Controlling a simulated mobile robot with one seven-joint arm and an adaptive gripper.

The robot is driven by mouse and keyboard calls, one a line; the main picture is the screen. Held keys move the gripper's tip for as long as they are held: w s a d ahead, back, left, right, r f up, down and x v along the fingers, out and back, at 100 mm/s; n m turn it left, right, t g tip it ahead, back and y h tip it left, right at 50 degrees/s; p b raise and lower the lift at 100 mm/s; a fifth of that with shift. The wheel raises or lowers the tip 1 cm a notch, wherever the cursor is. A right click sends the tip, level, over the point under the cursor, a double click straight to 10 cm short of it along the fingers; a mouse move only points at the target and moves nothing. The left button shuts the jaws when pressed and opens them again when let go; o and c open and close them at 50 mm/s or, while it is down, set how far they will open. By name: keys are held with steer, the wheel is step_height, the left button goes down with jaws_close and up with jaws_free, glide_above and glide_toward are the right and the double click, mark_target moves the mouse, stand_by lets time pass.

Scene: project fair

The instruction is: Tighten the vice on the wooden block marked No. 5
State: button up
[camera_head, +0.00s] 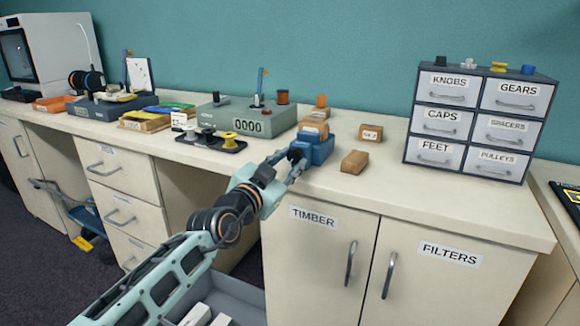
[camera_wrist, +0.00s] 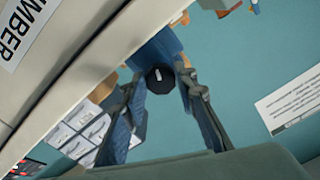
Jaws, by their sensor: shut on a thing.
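The blue vice (camera_head: 317,151) stands at the front edge of the worktop. A wooden block (camera_head: 314,130) shows at the top of its jaws; I cannot read its mark or tell how tightly it sits. My gripper (camera_head: 292,159) is at the vice's front left side. In the wrist view, the vice's dark round knob (camera_wrist: 160,79) sits between my two blue fingers, with the blue vice body (camera_wrist: 160,48) behind it. My gripper is shut on the knob.
A plain wooden block (camera_head: 354,162) lies right of the vice, and a labelled block (camera_head: 370,133) stands behind it. A grey-green box with a counter (camera_head: 240,118) is at the left. A drawer cabinet (camera_head: 480,122) stands at the right. The worktop front right is clear.

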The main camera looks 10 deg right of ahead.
steer(key=m+b, duration=0.1)
steer(key=m, duration=0.4)
steer(key=shift+m, duration=0.3)
steer(key=m, duration=0.5)
steer(key=shift+a+r, duration=0.1)
steer(key=shift+r, duration=0.05)
steer(key=shift+m, duration=0.3)
steer(key=o, duration=1.1)
